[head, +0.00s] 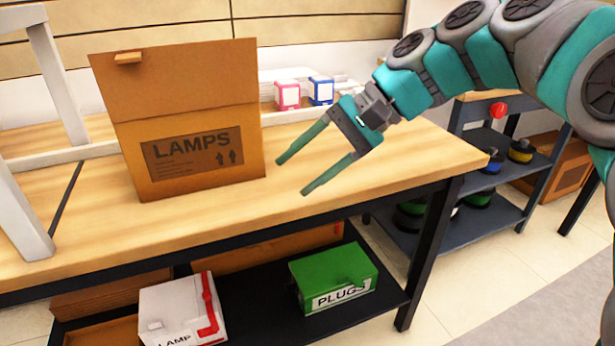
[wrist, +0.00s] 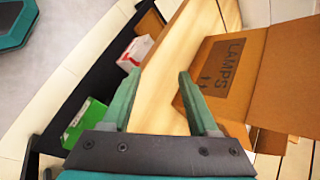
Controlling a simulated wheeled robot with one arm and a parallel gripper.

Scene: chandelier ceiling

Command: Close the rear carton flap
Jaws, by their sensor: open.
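The brown carton (head: 202,178), marked LAMPS, stands upright on the wooden table. A wide flap (head: 185,82) stands raised above its labelled face, with a small tab (head: 127,58) near its top left corner. I cannot tell which top edge the flap hinges on, and the carton's inside is hidden. In the wrist view the carton (wrist: 195,100) and its raised flap (wrist: 288,85) are at the right. My gripper (head: 290,178) is open and empty, to the right of the carton and apart from it, with its fingers pointing down-left. It also shows in the wrist view (wrist: 160,75).
The wooden table (head: 400,150) is clear at its right end. A white frame (head: 35,200) stands left of the carton. Pink (head: 287,95) and blue (head: 321,90) small boxes sit behind. A green PLUGS box (head: 333,275) and a white box (head: 178,305) are on the lower shelf.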

